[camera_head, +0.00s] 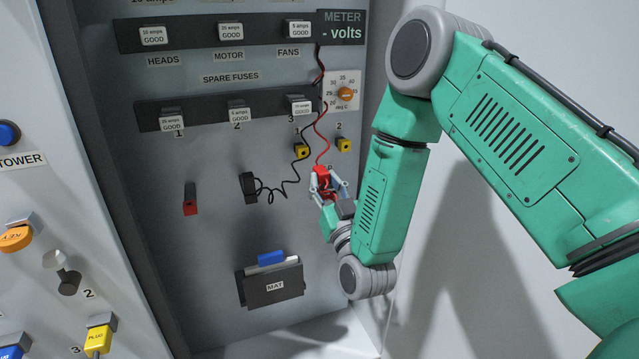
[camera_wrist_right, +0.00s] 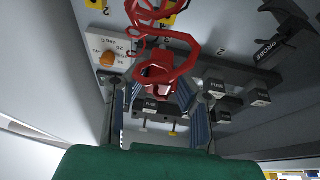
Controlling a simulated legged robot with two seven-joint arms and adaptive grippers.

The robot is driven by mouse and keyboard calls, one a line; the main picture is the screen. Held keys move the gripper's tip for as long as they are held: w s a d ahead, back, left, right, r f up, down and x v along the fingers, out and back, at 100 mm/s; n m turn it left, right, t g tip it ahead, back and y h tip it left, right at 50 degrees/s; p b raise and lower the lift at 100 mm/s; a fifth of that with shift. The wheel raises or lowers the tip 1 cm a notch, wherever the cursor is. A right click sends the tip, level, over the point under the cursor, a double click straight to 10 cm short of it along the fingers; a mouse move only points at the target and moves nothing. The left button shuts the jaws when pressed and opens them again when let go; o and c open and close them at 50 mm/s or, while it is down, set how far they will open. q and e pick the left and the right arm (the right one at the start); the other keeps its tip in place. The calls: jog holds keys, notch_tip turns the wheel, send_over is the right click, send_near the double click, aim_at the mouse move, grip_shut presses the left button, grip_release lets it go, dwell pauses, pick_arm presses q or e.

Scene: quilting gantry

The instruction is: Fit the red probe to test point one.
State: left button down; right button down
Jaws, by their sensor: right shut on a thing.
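The red probe (camera_head: 321,180) is in my right gripper (camera_head: 327,186), which is shut on it in front of the panel. Its red lead runs up to the meter (camera_head: 340,27), which reads "- volts". In the right wrist view the red probe (camera_wrist_right: 160,72) sits between the fingers, with its lead looping in front. Yellow test point one (camera_head: 302,151) is on the panel, up and left of the probe. Yellow test point two (camera_head: 344,145) is up and right. The probe's tip is hidden, and I cannot tell any contact. My left gripper is not in view.
The black probe (camera_head: 248,187) hangs on the panel with a coiled lead. A red holder (camera_head: 190,207) is left of it. Spare fuses (camera_head: 237,114) and an orange knob (camera_head: 346,94) are above. A MAT pocket (camera_head: 272,283) is below. A side wall stands right.

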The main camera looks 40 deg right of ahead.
aim_at(315, 169)
jog(key=shift+w+d+f, duration=0.2)
jog(key=shift+w+d, duration=0.4)
jog(key=shift+w, duration=0.15)
jog(key=shift+w+a+r, duration=0.15)
jog(key=shift+w+a, duration=0.05)
jog(key=shift+w, duration=0.4)
jog(key=shift+w+a+r, duration=0.1)
jog(key=shift+w+a, duration=0.1)
jog(key=shift+w, duration=0.35)
jog(key=shift+w+d, duration=0.35)
jog(key=shift+w, duration=0.5)
jog(key=shift+d+f, duration=0.15)
jog(key=shift+d, duration=0.3)
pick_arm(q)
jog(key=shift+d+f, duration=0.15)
pick_arm(e)
jog(key=shift+a, duration=0.3)
